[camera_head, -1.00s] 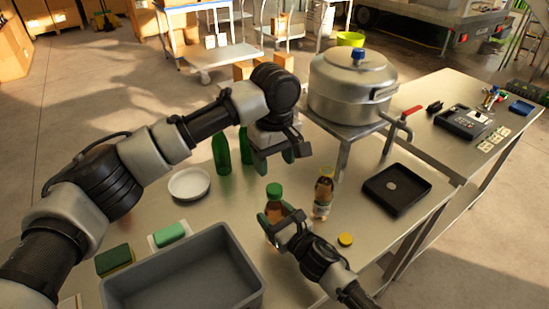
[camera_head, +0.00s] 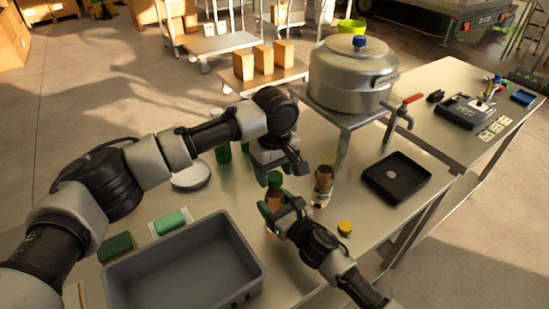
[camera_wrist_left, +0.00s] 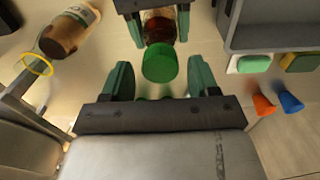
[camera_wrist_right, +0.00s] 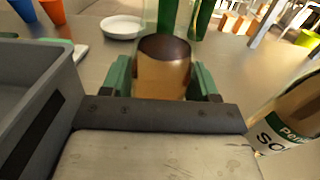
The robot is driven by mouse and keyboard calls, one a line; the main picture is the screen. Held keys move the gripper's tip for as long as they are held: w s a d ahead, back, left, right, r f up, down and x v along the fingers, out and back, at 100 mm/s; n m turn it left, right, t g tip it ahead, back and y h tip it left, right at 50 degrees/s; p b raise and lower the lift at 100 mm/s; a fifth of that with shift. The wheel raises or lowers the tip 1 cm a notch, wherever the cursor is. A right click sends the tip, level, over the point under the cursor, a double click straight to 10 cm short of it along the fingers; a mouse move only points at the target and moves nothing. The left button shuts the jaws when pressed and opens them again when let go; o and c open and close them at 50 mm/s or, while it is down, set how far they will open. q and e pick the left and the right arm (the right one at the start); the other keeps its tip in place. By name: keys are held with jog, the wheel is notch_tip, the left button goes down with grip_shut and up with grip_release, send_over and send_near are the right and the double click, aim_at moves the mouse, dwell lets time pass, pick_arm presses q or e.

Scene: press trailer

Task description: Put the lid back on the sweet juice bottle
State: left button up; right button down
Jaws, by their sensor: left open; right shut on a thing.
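A brown juice bottle (camera_wrist_right: 164,70) with a green lid (camera_wrist_left: 162,63) stands upright, and my right gripper (camera_head: 282,211) is shut around its body. My left gripper (camera_head: 280,174) is open just above that bottle, and the green lid shows between its fingers in the left wrist view (camera_wrist_left: 160,80). A second bottle (camera_head: 323,184) with a white label stands to the right, apart from both grippers. In the left wrist view its mouth has a yellow ring (camera_wrist_left: 38,64). A loose yellow lid (camera_head: 345,228) lies on the table right of my right gripper. I cannot read which bottle is sweet.
A grey bin (camera_head: 250,258) fills the front left, with sponges (camera_head: 170,222) beside it. A white plate (camera_head: 190,176) and green bottles (camera_head: 222,152) stand behind. A black tray (camera_head: 397,178) lies right, and a large pot (camera_head: 352,78) sits on a raised stand behind.

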pick_arm(q)
jog(key=shift+f, duration=0.45)
